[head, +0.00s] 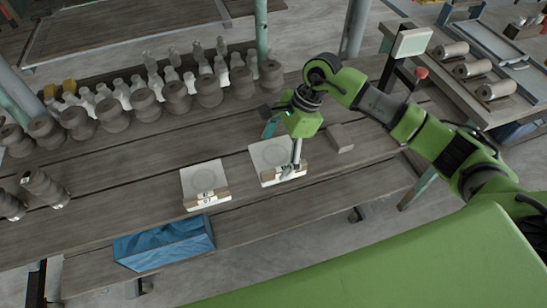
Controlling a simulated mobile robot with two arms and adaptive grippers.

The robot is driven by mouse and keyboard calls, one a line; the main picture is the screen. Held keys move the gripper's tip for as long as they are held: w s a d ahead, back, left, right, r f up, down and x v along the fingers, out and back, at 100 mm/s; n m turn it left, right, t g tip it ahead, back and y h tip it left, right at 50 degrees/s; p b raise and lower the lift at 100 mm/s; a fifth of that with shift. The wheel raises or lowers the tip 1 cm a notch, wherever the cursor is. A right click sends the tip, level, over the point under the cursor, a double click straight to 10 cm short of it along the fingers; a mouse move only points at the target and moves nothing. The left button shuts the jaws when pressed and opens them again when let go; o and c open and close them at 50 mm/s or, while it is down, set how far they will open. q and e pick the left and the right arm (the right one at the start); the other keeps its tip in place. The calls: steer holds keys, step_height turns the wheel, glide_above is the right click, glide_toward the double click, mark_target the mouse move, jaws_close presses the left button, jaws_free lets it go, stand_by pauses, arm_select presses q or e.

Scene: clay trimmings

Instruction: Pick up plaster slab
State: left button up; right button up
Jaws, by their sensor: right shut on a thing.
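A white, square plaster slab (262,150) with a round mark on top and a labelled, light-brown front edge is on the wooden bench. My right gripper (293,172) reaches down at its front right side and is shut on it. The fingers cover part of that side, and the exact grip is small to see. The slab looks on or very close to the bench top; I cannot tell if there is a gap. A second similar white slab (202,178) lies to its left, apart from it. My left gripper is not in view.
A grey-brown block (340,138) sits right of the gripper. A blue-lined box (165,243) is at the bench front. Dark rounded pots (209,90) and pale bottles stand in rows behind. A post-mounted panel (411,42) is at the back right. The bench front right is clear.

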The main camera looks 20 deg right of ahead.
mark_target(282, 154)
steer(key=s+r, duration=0.1)
steer(key=r, duration=0.1)
steer(key=s+r+b, duration=0.1)
steer(key=s, duration=0.1)
steer(key=shift+d+r, duration=0.15)
steer(key=shift+r, duration=0.2)
steer(key=s+d+r+n+g+h+b, duration=0.1)
steer(key=s+d+r+n+g+h, duration=0.1)
steer(key=s+n, duration=0.3)
steer(key=s+d+r+n+g+h+b, duration=0.1)
steer(key=s+n, duration=0.3)
steer(key=n, duration=0.8)
steer(key=shift+s+d+r+n+g+h+b, duration=0.3)
steer(key=shift+s+d+r+g+h, duration=0.1)
steer(key=shift+g+h, duration=0.3)
steer(key=shift+a, duration=0.1)
stand_by(0.3)
